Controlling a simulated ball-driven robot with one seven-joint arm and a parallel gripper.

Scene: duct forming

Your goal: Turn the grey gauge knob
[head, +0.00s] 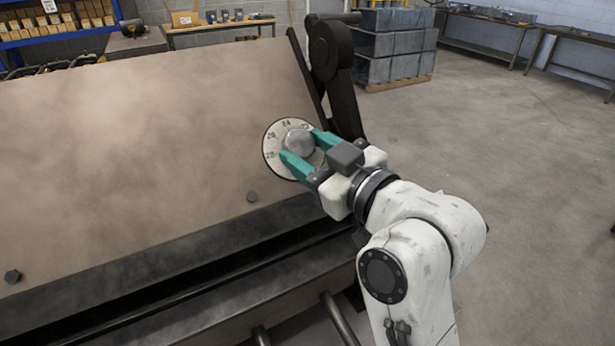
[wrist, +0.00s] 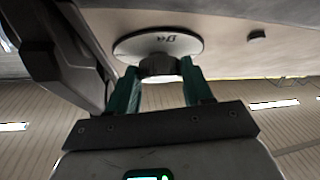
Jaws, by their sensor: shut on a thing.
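The grey gauge knob (head: 299,142) is a round grey knob at the middle of a pale dial (head: 273,145) with dark numbers around its rim. The dial is on the sloping tan panel, near its right end. My gripper (head: 304,146) reaches in from the lower right with its two green fingers on either side of the knob, shut on it. In the wrist view the knob (wrist: 160,67) sits between the fingertips, with the dial (wrist: 135,44) behind it. The fingers and wrist hide the dial's lower right part.
The tan panel (head: 150,120) belongs to a large machine with a dark front ledge (head: 150,265). A dark lever arm (head: 335,70) rises beside the panel's right edge. Stacked grey metal boxes (head: 390,45) stand behind. The concrete floor (head: 520,150) at right is clear.

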